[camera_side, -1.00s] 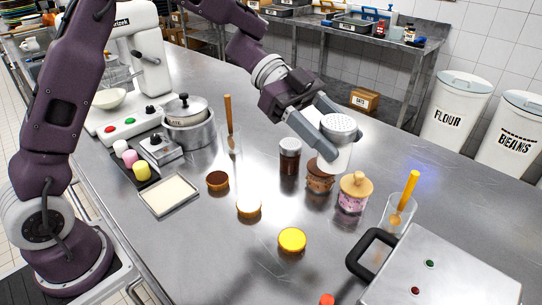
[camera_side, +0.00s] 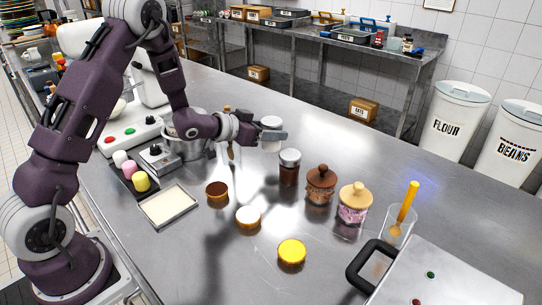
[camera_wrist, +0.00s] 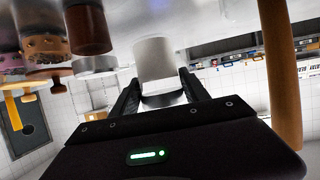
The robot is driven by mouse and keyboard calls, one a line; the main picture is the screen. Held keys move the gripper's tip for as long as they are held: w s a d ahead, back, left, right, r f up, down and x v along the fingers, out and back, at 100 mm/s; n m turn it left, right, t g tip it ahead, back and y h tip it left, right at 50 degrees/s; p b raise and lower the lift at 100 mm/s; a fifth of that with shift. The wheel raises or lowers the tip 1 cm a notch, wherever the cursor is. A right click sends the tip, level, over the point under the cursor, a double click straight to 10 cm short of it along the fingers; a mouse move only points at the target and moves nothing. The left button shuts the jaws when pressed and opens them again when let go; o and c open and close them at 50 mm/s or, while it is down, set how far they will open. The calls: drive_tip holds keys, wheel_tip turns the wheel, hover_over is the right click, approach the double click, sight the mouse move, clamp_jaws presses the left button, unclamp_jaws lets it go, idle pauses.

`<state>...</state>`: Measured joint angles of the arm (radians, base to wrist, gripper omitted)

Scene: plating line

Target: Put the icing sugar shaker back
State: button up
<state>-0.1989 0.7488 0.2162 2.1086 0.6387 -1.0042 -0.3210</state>
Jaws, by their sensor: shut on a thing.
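The icing sugar shaker (camera_side: 270,144) is a white cylinder with a grey metal top. My gripper (camera_side: 279,135) is shut on it and holds it above the counter, roughly upright, behind and left of the dark brown jar (camera_side: 289,168). In the wrist view the white shaker (camera_wrist: 155,60) sits between the two fingers of my gripper (camera_wrist: 161,92). The fingers hide part of its body in the side view. Its exact height above the counter is hard to tell.
Right of the brown jar stand a brown-lidded jar (camera_side: 320,188) and a pink jar (camera_side: 352,208). A pot (camera_side: 186,146) stands left of the gripper. Small round tarts, one white-topped (camera_side: 248,219), and a cream-filled tray (camera_side: 168,207) lie in front.

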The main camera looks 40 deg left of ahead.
sight(264, 148)
wheel_tip(264, 148, down, 6)
drive_tip(key=shift+d+r, duration=0.1)
drive_tip(key=shift+r, duration=0.05)
drive_tip(key=o, duration=1.2)
